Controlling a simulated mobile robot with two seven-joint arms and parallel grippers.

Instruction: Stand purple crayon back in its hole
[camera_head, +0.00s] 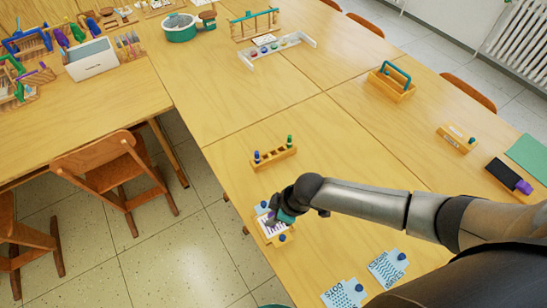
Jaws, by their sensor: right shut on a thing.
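A wooden crayon block (275,159) with a row of holes stands on the table. A blue crayon (257,157) stands at its left end and a green crayon (290,141) at its right end; the middle holes look empty. My right gripper (280,217) is low over a framed white sheet with purple strokes (268,230), in front of the block and apart from it. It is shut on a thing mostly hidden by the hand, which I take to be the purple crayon. My left gripper is not in view.
A wooden box (457,138) and a black block with a purple end (508,176) lie to the right. The table is clear around the crayon block.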

